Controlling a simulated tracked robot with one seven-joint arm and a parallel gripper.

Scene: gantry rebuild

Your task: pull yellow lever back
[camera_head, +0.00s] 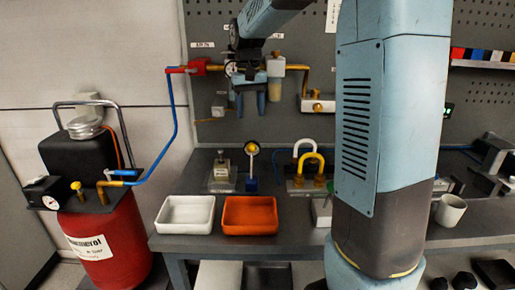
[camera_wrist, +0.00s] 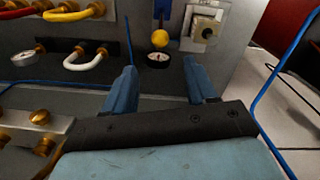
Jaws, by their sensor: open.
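The yellow ball knob of the lever (camera_head: 252,147) stands upright above a blue base (camera_head: 251,184) on the bench, in front of the back panel. In the wrist view the yellow knob (camera_wrist: 160,39) shows near the top centre, with part of its blue base (camera_wrist: 162,9) above it and a small round gauge below it. My gripper (camera_head: 250,111) hangs above the lever, pointing down. In the wrist view my gripper (camera_wrist: 160,70) has its two blue fingers spread wide with nothing between them. The knob appears beyond the fingertips, apart from them.
White and yellow hoops (camera_head: 308,159) stand right of the lever. A square metal block (camera_head: 221,174) stands left. A white tray (camera_head: 186,214) and an orange tray (camera_head: 250,215) sit in front. A red pipe fitting (camera_head: 197,66) and yellow pipe are on the panel near my gripper.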

